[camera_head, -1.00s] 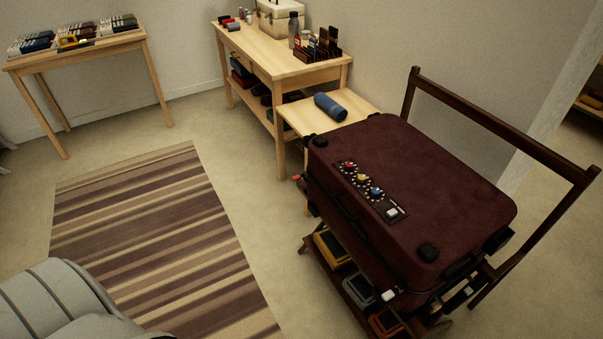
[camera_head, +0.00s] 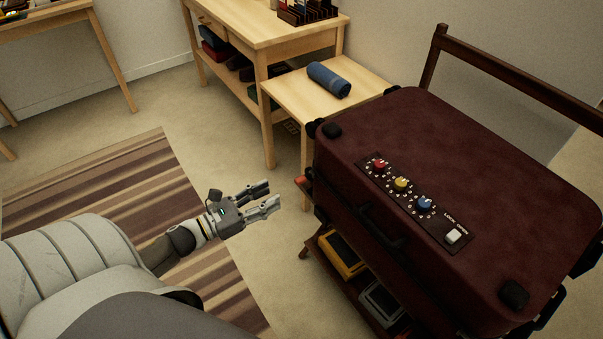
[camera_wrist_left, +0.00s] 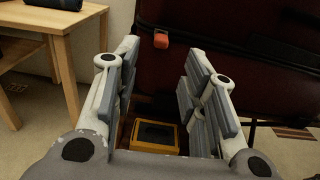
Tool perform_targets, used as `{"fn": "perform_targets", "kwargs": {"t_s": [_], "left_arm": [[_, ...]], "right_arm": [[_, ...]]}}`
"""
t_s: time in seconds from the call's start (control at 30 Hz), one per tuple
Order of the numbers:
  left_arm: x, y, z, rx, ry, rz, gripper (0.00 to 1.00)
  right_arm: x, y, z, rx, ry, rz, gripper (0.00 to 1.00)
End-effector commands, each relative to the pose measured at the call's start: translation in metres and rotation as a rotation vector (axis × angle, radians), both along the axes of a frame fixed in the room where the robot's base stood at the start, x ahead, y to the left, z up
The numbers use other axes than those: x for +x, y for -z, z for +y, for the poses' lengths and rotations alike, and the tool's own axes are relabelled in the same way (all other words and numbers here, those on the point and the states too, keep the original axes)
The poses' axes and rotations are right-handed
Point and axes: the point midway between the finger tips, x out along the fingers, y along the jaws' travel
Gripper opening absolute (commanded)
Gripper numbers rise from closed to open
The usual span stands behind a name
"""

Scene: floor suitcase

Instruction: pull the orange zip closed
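The dark red suitcase (camera_head: 470,180) lies flat on a wooden rack, its lid down. The orange zip pull (camera_wrist_left: 161,40) hangs at the suitcase's side in the left wrist view, ahead of and between my fingers, apart from them. In the head view an orange-red piece (camera_head: 302,182) shows at the suitcase's near left corner; it is too small to tell fully. My left gripper (camera_head: 272,197) is open and empty, just left of that corner. In the left wrist view its fingers (camera_wrist_left: 160,85) are spread wide. My right gripper is not in view.
The lid has red, yellow and blue dials and a white button (camera_head: 453,236). A yellow-framed box (camera_head: 341,254) sits on the rack's lower shelf. A small table (camera_head: 300,98) with a rolled blue cloth (camera_head: 329,79) stands behind. Striped rug (camera_head: 120,190) and floor are clear.

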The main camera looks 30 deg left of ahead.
Motion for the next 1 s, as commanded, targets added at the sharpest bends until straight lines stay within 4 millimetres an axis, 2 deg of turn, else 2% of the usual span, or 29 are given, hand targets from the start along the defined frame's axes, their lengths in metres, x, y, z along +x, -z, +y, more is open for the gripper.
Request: {"fn": "perform_targets", "kwargs": {"t_s": [0.13, 0.4, 0.6, 0.8, 1.0], "left_arm": [[0.015, -0.003, -0.006, 0.006, 0.004, -0.009, 0.39], [0.061, -0.003, -0.025, 0.003, 0.001, -0.008, 0.39], [0.087, -0.002, -0.035, 0.002, 0.0, -0.006, 0.39], [0.098, -0.001, -0.04, 0.003, 0.0, -0.002, 0.39], [0.099, -0.001, -0.041, 0.002, 0.0, -0.002, 0.39]], "right_arm": [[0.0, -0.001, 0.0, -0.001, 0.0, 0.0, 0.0], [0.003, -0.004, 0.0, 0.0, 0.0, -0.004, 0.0], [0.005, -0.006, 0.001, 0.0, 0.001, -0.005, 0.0], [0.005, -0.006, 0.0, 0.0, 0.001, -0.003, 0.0], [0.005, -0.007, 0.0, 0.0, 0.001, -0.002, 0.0]]}}
